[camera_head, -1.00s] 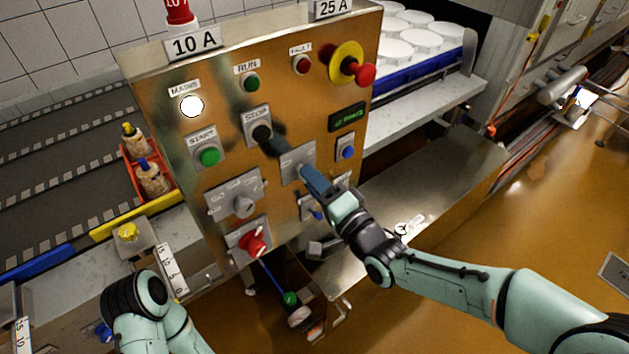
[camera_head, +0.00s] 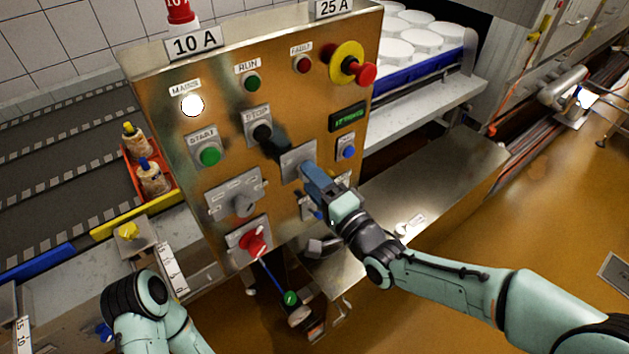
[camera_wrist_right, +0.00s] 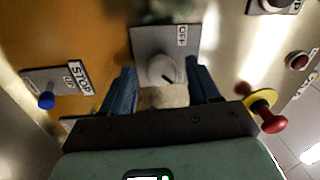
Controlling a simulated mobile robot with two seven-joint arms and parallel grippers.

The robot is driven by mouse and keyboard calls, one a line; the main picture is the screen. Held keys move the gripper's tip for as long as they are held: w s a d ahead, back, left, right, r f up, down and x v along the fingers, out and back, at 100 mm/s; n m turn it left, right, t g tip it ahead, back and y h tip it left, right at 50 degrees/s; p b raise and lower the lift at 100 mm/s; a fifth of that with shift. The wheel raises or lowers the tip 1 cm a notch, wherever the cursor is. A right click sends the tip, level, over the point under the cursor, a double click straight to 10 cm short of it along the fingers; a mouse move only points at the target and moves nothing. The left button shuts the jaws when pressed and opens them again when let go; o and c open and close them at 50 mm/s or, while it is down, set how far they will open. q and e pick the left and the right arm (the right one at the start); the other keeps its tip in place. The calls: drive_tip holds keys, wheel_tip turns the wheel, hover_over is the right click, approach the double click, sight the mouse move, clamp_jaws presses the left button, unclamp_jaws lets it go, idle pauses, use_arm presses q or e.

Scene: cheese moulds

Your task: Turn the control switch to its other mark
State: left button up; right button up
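A selector switch with a round grey knob (camera_wrist_right: 160,70) sits on a square grey plate with an OFF label in the right wrist view. A dark line shows on the knob's edge. In the head view its plate (camera_head: 290,160) is on the brassy control panel (camera_head: 285,85), and my gripper hides the knob. My right gripper (camera_wrist_right: 161,82) is open, with one blue finger on each side of the knob and gaps showing between. It also shows in the head view (camera_head: 308,173), in front of the plate. My left arm is at bottom left; its gripper is out of view.
The STOP button (camera_head: 262,132) and a blue button (camera_head: 348,153) flank the switch. A grey selector (camera_head: 244,206), a red rotary handle (camera_head: 254,243) and a red emergency stop (camera_head: 364,74) are also on the panel. A steel ledge (camera_head: 440,195) lies to the right.

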drive_tip(key=shift+d, duration=0.1)
drive_tip(key=v, duration=1.3)
drive_tip(key=shift+s+f, duration=0.1)
drive_tip(key=d+f+g+h+p, duration=0.2)
drive_tip(key=f+g+h, duration=0.1)
drive_tip(key=f, duration=1)
drive_tip(key=d+f+g+h+p, duration=0.2)
drive_tip(key=d+f+g+h, duration=0.1)
drive_tip(key=f, duration=1)
use_arm(q)
wheel_tip(320, 180, up, 8)
drive_tip(key=w+p, duration=0.2)
drive_tip(key=p, duration=0.1)
drive_tip(key=shift+w+p, duration=0.2)
drive_tip(key=shift+p, duration=0.1)
use_arm(e)
drive_tip(key=s+f+n+g+h, duration=0.1)
drive_tip(key=s+f+n+g, duration=0.4)
drive_tip(key=s+f+g, duration=0.5)
drive_tip(key=s+f, duration=0.6)
drive_tip(key=s, duration=0.4)
drive_tip(key=shift+s+a+f, duration=0.2)
drive_tip(key=shift+s+a, duration=0.15)
drive_tip(key=shift+a, duration=0.05)
